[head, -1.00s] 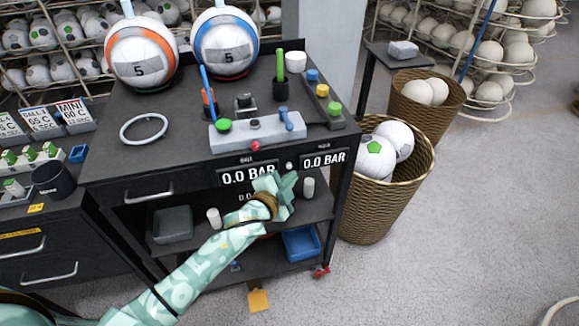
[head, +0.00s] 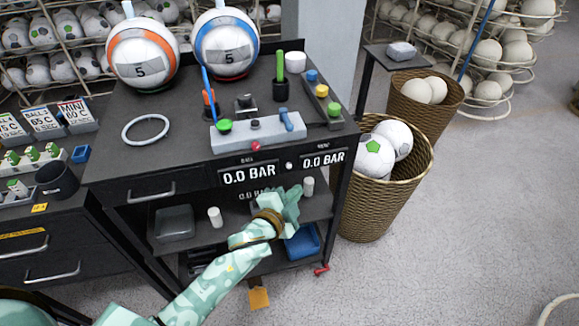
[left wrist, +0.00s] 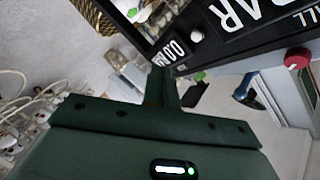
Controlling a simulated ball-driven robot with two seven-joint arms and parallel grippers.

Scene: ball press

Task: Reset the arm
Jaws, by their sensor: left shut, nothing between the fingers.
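My left arm comes in from the lower left in the head view. Its pale green gripper (head: 292,200) is shut and empty, in front of the black press cart (head: 130,165), below the right end of the cart's front displays (head: 249,175). In the left wrist view the dark gripper fingers (left wrist: 163,88) are together, with a tilted display panel (left wrist: 235,25) and a red knob (left wrist: 297,58) beyond them. My right gripper is not in view.
Two balls marked 5, one orange (head: 143,55) and one blue (head: 225,42), stand on the cart top. A wicker basket with balls (head: 385,205) stands right of the cart. A blue bin (head: 303,242) sits on the lower shelf.

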